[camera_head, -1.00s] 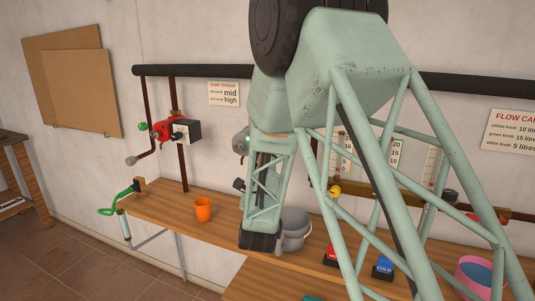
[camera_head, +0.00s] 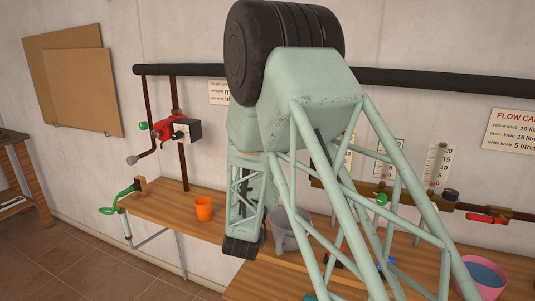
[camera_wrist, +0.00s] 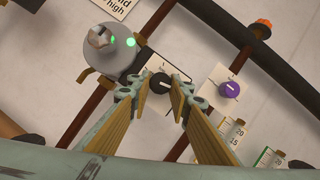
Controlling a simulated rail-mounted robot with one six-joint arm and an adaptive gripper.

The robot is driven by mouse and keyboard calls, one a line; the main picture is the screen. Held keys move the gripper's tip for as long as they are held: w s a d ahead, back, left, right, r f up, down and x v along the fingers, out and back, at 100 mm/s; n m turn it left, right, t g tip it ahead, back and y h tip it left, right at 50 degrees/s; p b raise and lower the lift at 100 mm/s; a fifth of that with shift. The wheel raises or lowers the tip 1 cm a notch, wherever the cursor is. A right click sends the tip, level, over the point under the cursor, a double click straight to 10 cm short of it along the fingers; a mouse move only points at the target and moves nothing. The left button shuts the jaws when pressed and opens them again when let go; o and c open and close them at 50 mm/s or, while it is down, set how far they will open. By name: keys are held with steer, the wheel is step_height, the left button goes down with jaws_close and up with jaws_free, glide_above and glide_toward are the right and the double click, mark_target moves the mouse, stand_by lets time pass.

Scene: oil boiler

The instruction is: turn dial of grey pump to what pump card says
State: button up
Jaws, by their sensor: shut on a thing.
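The grey pump (camera_wrist: 112,52), with green lights, is at the upper left of the wrist view. A black box on its right side carries a light face plate with a black dial (camera_wrist: 160,82). My gripper (camera_wrist: 162,84) has its two fingertips on either side of this dial and is shut on it. I cannot read the dial's setting. In the head view my arm hides the grey pump and my gripper. The pump card (camera_head: 218,93) is partly covered by my arm there. Its lower corner (camera_wrist: 115,6) shows "high" in the wrist view.
A red pump (camera_head: 163,130) with its own control box is on the wall at left. A purple knob (camera_wrist: 229,89) is right of my gripper, near upright gauges (camera_wrist: 231,130). An orange cup (camera_head: 203,209) and a grey pot (camera_head: 291,230) stand on the bench.

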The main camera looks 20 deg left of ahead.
steer(key=o, duration=0.8)
steer(key=shift+o, duration=0.2)
steer(key=v, duration=1.2)
